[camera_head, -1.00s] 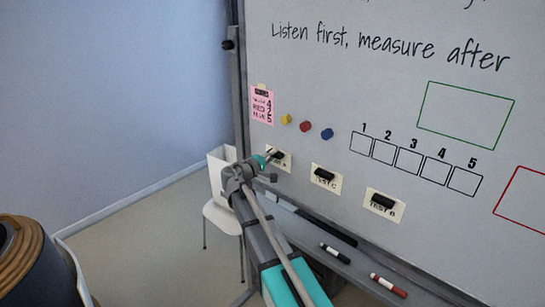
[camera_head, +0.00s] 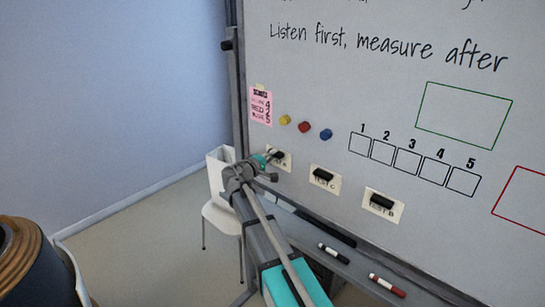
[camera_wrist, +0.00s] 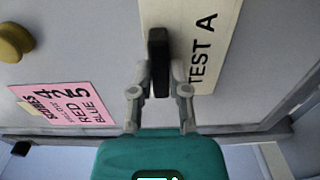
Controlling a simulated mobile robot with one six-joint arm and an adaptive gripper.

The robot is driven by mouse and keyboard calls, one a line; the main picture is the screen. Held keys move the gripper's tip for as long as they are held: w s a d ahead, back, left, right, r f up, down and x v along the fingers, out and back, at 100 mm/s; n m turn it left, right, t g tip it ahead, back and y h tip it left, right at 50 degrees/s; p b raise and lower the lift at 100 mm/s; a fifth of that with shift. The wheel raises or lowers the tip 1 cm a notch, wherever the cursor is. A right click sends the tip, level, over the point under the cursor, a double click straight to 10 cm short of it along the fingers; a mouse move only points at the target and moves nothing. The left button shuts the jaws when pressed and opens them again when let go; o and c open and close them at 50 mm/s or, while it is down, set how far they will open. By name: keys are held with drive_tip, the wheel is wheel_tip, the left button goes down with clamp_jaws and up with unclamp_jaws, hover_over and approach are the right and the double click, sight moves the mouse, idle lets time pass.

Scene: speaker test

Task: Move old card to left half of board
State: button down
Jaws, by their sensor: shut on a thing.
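Three cream cards with black handles are on the whiteboard (camera_head: 390,60): the TEST A card (camera_wrist: 205,45), the TEST C card (camera_head: 325,186) and the TEST B card (camera_head: 384,214). None is visibly marked as old. In the head view the TEST A card (camera_head: 287,163) is leftmost and partly hidden by my gripper (camera_head: 270,158). In the wrist view my gripper (camera_wrist: 159,82) is shut on the black handle (camera_wrist: 158,48) of the TEST A card. The card appears flat against the board.
A pink scores note (camera_head: 261,107) and yellow (camera_head: 285,119), red (camera_head: 305,127) and blue (camera_head: 326,134) magnets are above the cards. Numbered boxes (camera_head: 408,162) and a green rectangle (camera_head: 463,116) lie right. Markers (camera_head: 387,285) rest on the tray below; a white chair (camera_head: 223,218) stands left.

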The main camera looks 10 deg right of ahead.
drive_tip(key=c, duration=0.5)
unclamp_jaws()
drive_tip(key=shift+c, duration=0.2)
drive_tip(key=shift+o, duration=0.2)
drive_tip(key=o, duration=0.4)
drive_tip(key=shift+c, duration=0.2)
drive_tip(key=shift+s, duration=0.15)
drive_tip(key=v, duration=0.7)
idle(0.3)
